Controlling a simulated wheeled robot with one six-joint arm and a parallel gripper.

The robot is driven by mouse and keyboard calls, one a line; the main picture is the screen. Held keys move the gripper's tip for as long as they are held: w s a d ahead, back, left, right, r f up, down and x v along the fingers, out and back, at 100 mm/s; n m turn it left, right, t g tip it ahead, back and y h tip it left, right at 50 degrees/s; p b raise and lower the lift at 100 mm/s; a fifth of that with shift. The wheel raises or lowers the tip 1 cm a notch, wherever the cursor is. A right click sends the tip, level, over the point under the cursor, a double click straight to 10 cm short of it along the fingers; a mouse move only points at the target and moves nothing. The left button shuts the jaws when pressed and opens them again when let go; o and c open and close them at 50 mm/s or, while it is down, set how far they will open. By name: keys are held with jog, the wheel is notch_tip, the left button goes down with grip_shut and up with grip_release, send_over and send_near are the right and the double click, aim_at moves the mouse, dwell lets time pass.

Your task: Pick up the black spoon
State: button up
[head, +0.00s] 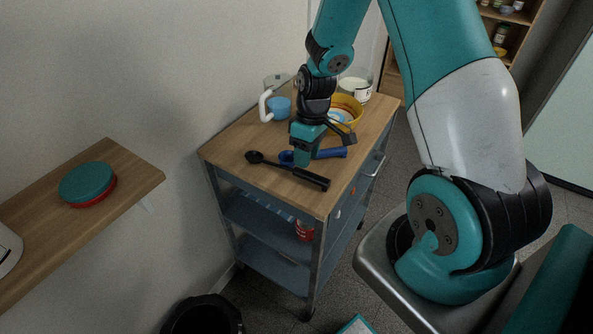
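The black spoon (284,167) lies on the wooden top of the cart (228,150), near its front edge. Its bowl points left and its thick handle points right. My gripper (303,160) hangs over the cart top, pointing down, just behind the spoon's handle in the picture. The fingertips are small and partly hidden, so I cannot tell whether they are open or touch anything. A blue utensil (332,153) lies just behind the black spoon, partly hidden by my gripper.
Behind the gripper stand a yellow bowl (355,106), a blue cup (280,107), a white curved handle (264,106) and a clear jar (363,84). A wooden shelf (115,160) with a teal-lidded container (87,184) is on the left. A black bin (203,315) stands below.

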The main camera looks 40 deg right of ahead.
aim_at(303, 170)
jog(key=f, duration=0.2)
jog(key=a+f+p, duration=0.1)
jog(key=f, duration=0.2)
jog(key=shift+c, duration=0.2)
grip_shut()
jog(key=shift+r, duration=0.1)
notch_tip(303, 170, up, 20)
jog(key=b, duration=0.1)
dwell(0.3)
